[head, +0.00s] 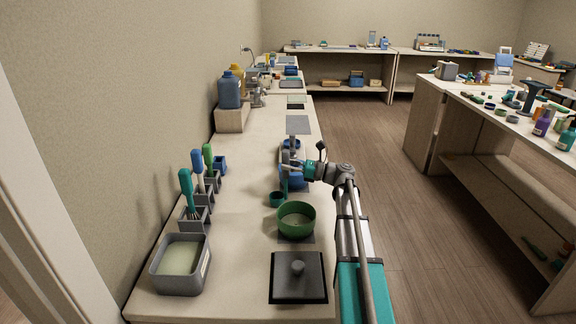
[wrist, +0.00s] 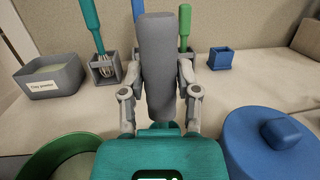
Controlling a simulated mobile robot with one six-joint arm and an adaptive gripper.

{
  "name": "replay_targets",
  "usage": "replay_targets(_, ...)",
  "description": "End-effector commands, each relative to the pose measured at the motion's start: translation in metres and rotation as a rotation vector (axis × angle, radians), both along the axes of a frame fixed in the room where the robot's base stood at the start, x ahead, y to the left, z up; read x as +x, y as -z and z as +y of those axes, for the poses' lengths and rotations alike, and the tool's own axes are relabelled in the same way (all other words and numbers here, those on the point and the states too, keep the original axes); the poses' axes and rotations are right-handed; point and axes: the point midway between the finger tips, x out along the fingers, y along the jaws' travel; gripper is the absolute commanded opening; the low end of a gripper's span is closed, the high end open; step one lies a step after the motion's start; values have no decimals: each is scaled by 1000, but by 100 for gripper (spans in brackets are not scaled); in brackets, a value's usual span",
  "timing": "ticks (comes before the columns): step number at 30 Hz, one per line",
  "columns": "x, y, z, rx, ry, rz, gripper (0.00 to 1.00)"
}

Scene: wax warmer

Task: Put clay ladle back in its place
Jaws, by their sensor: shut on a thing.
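My gripper (wrist: 158,95) is shut on the thick grey handle of the clay ladle (wrist: 157,50), which stands upright between the fingers. In the head view, my gripper (head: 290,166) is over the right side of the counter. A teal stem and small round cup (head: 277,199) hang below it, apparently the ladle's lower end. The wrist view hides this end. The grey clay powder bin (head: 181,266) is at the near left, and its label shows in the wrist view (wrist: 43,87). A small blue holder (head: 220,164) stands by the wall and looks empty; it also shows in the wrist view (wrist: 221,60).
Grey holders (head: 195,220) with teal-, blue- and green-handled tools line the wall. A green pot (head: 296,222) stands in front of my gripper. A lidded blue pot (wrist: 270,145) is close beside it. A dark lidded square (head: 298,280) lies nearer. The counter's middle is clear.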

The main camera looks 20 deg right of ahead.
Motion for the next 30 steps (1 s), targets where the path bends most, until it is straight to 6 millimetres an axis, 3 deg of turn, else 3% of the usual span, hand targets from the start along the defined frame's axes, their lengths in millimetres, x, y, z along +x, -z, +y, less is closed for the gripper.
replay_targets(30, 0, 7, 0, 0, 0, 0, 0)
